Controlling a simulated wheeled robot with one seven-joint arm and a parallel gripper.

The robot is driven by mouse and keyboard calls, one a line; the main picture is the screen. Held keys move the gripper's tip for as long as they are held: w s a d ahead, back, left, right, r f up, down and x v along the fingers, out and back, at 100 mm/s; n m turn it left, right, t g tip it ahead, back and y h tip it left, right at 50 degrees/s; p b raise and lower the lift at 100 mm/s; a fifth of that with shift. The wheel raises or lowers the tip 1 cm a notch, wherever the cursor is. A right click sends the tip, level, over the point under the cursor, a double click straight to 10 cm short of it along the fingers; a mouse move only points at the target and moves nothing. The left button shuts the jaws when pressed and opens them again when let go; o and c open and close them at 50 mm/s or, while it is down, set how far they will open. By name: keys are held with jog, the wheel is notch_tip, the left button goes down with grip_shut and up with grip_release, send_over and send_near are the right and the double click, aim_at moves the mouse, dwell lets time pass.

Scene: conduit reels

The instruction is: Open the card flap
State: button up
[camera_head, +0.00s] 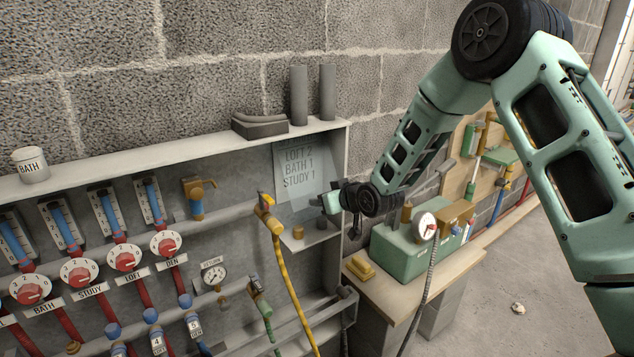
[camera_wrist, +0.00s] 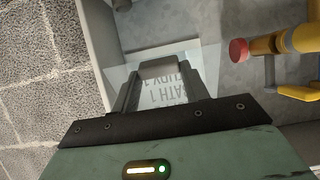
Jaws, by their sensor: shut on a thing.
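The card (camera_head: 299,160) is on the back panel at the right end of the shelf unit. It reads LOFT 2, BATH 1, STUDY 1. A clear flap (camera_head: 303,203) stands in front of its lower part and looks tilted out from the panel. My gripper (camera_head: 326,203) is at the flap's right side. In the wrist view the gripper (camera_wrist: 165,72) is shut on the flap's edge, and the see-through flap (camera_wrist: 211,66) spreads to both sides of the fingers. Part of the card's text shows, turned around, between the fingers. The exact grip point is partly hidden.
A yellow tap (camera_head: 266,203) with a yellow hose is close left of the gripper; it also shows in the wrist view (camera_wrist: 290,42). A small ledge (camera_head: 305,238) is below. Red dials (camera_head: 80,272) fill the left. A green box (camera_head: 400,252) stands on the right bench.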

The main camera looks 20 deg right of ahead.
jog(key=s+d+r+g+h+p, duration=0.1)
jog(key=s+r+g+p, duration=0.2)
jog(key=r+p, duration=0.3)
jog(key=s+d+r+g+h+p, duration=0.1)
jog(key=s+r+g+p, duration=0.2)
jog(key=p, duration=0.8)
notch_tip(320, 180, up, 4)
jog(key=shift+s+r+g+h, duration=0.1)
jog(key=shift+s+g+h, duration=0.2)
jog(key=shift+g, duration=0.8)
jog(key=shift+o, duration=0.2)
jog(key=shift+d+r+p, duration=0.1)
jog(key=shift+r+p, duration=0.55)
jog(key=shift+r, duration=0.4)
jog(key=shift+c, duration=0.2)
jog(key=shift+w, duration=0.1)
jog(key=o, duration=1.4)
